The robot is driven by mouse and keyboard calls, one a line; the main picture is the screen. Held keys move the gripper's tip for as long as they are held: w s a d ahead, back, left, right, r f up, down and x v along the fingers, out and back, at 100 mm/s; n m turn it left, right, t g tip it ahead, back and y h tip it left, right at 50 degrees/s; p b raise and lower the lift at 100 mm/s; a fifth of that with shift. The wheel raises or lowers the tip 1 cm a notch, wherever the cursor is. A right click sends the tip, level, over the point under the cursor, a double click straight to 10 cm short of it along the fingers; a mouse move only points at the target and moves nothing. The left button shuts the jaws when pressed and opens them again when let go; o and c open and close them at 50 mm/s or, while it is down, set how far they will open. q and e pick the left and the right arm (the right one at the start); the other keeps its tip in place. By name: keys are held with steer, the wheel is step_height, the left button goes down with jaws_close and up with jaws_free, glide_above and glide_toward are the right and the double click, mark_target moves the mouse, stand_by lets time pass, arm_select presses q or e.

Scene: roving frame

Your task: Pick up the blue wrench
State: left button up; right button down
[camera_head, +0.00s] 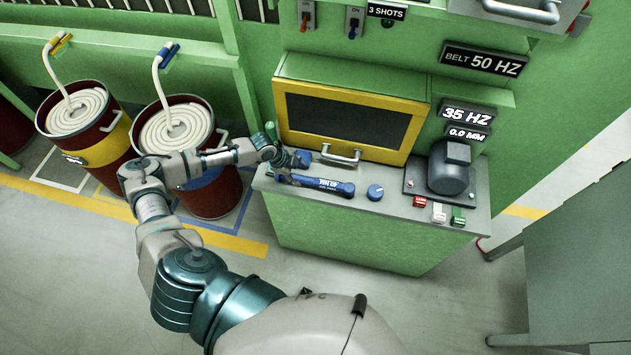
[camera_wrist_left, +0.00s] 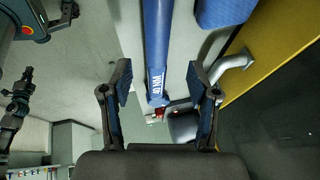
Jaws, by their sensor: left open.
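The blue wrench (camera_head: 328,187) with white lettering lies on the grey top of the green console (camera_head: 345,235), in front of the yellow-framed dark panel. My left gripper (camera_head: 292,168) is over the left part of the console top, at the wrench's left end. In the left wrist view the open gripper (camera_wrist_left: 160,85) has one finger on each side of the wrench (camera_wrist_left: 157,45), which reaches down between them in the picture. The fingers look apart from it; I cannot tell the exact height gap.
A silver handle (camera_head: 341,155) sticks out from the yellow-framed panel (camera_head: 345,118) behind the wrench. A blue knob (camera_head: 375,192), a grey motor (camera_head: 449,172) and several small coloured blocks stand to the right. Red drums (camera_head: 205,185) with coiled hose stand left of the console.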

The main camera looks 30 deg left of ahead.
mark_target(304, 178)
arm_select(q)
steer(key=shift+w+d+f, duration=0.1)
steer(key=shift+w+f, duration=0.05)
steer(key=shift+f, duration=0.45)
steer(key=p+x, duration=0.1)
steer(key=x, duration=0.4)
jaws_close()
